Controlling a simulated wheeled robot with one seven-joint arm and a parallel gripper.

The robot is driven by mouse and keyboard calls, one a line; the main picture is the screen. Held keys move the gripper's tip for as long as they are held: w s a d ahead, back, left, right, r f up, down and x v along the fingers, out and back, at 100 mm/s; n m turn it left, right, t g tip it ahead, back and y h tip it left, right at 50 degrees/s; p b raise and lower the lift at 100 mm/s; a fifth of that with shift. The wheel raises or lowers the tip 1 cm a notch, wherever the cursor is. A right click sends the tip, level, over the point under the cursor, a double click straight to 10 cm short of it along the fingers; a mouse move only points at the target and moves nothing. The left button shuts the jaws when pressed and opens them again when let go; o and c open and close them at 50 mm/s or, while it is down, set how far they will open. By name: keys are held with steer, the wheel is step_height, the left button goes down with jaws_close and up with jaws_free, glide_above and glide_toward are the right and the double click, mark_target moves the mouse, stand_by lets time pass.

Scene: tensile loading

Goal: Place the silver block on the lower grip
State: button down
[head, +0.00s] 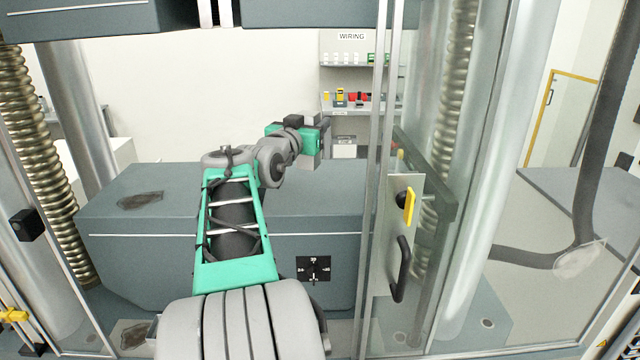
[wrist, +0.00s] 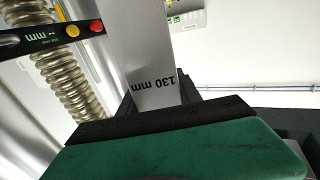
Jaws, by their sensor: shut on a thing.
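The silver block (wrist: 147,50) is a flat metal bar marked "130 mm". In the wrist view it runs up from the dark finger pad (wrist: 150,118) of my gripper, which is shut on it. In the head view my gripper (head: 312,138) is turned away from the camera, above the right part of the large blue-grey lower body of the machine (head: 330,195). A grey piece by the gripper may be the block; I cannot tell. No separate lower grip can be made out. I see no contact between block and machine.
Threaded columns (head: 22,150) stand at both sides. A clear door with a black handle (head: 401,268) and a yellow latch (head: 410,207) is at right. The upper crosshead (head: 310,12) hangs above. A display with yellow and red buttons (wrist: 50,36) shows in the wrist view.

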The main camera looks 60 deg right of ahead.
mark_target(304, 162)
step_height(304, 162, down, 9)
steer(key=p, duration=0.1)
steer(key=shift+p, duration=0.35)
steer(key=shift+f, duration=0.2)
steer(key=c, duration=0.8)
jaws_free()
steer(key=shift+f, duration=0.1)
